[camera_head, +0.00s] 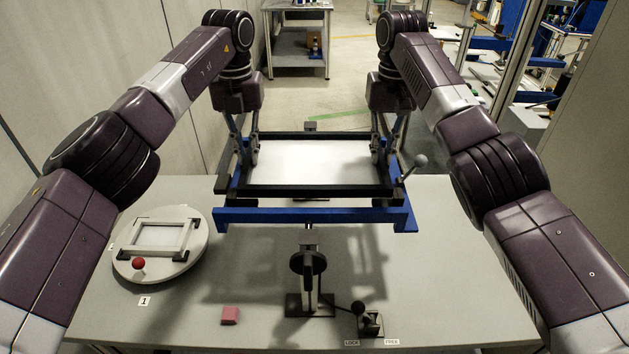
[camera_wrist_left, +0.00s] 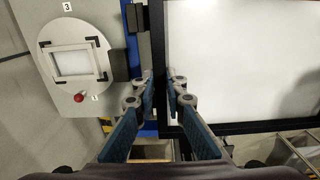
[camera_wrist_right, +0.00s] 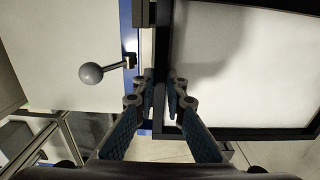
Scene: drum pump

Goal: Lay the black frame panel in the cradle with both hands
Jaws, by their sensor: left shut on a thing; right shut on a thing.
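The black frame panel (camera_head: 312,191), with a white middle, lies about level over the blue cradle (camera_head: 310,217). I cannot tell whether it rests in the cradle or hangs just above it. My left gripper (camera_head: 253,152) is shut on the panel's left side bar; the left wrist view shows its fingers (camera_wrist_left: 162,78) on either side of the black bar. My right gripper (camera_head: 381,152) is shut on the right side bar, and its fingers (camera_wrist_right: 160,76) show in the right wrist view. The fingers hide parts of both side bars.
A ball-ended lever (camera_head: 420,161) sticks out at the cradle's right.

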